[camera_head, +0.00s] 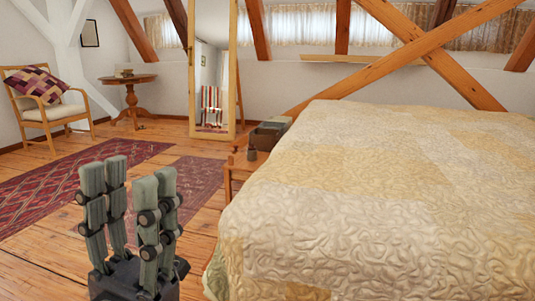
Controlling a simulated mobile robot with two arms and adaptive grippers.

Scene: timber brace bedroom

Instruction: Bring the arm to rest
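My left gripper (131,178) stands upright at the lower left of the head view. Its grey-green fingers point up, with a clear gap between the two sides. It is open and nothing is between the fingers. It is in front of the patterned rugs in the picture and left of the bed, apart from both as far as I can tell. My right gripper is not in view.
A bed (370,200) with a cream quilt fills the right side. A small wooden bedside table (238,165) stands at its left, holding a dark box (265,138) and a small dark jar (252,153). Behind are a tall mirror (232,70), round table (128,80) and armchair (47,112).

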